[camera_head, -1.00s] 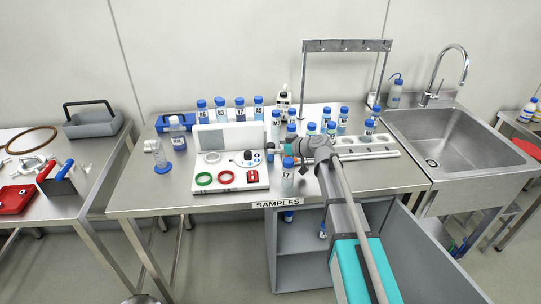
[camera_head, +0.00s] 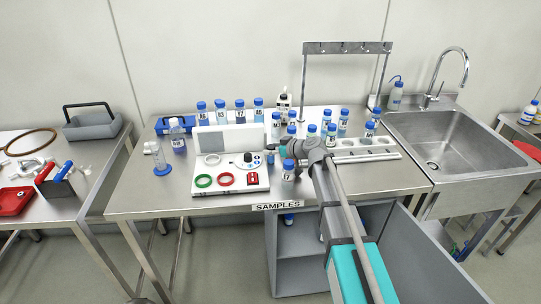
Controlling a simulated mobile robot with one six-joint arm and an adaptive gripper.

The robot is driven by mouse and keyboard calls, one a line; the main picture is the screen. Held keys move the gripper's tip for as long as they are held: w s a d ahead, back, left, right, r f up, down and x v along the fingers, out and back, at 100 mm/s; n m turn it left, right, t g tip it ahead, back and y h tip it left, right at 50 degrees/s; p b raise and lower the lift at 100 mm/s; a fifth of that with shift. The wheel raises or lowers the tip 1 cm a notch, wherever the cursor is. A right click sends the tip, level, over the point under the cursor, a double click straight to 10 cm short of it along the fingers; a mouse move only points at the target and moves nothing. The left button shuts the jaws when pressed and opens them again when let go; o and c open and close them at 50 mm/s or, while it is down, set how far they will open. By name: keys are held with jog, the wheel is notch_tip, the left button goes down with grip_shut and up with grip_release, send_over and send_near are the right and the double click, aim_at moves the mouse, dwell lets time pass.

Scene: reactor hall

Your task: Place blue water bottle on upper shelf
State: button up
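Several clear bottles with blue caps stand on the steel table; one labelled 17 (camera_head: 287,174) stands near the front edge beside my gripper (camera_head: 271,149). I cannot tell which is the task's blue water bottle. My gripper points left above the table, behind that bottle's cap, close to the white device. Its fingers are small and partly hidden, so I cannot tell whether they are open or hold anything. Below the table, the open cabinet labelled SAMPLES has a grey shelf (camera_head: 300,246). A blue-capped bottle (camera_head: 288,219) shows inside its upper compartment; my arm hides part of the cabinet.
A white device (camera_head: 231,185) with green and red rings lies left of my gripper. Racked bottles stand behind it. A metal hook stand (camera_head: 347,47) and a sink (camera_head: 436,137) are to the right. The open cabinet door (camera_head: 432,262) juts out at lower right.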

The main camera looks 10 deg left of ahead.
aim_at(272, 147)
grip_shut()
jog(key=shift+r, duration=0.2)
notch_tip(272, 147, up, 3)
jog(key=p, duration=0.3)
jog(key=shift+f, duration=0.1)
jog(key=s+d+r+p, duration=0.5)
jog(key=s+r+p, duration=0.5)
jog(key=s, duration=0.3)
dwell(0.6)
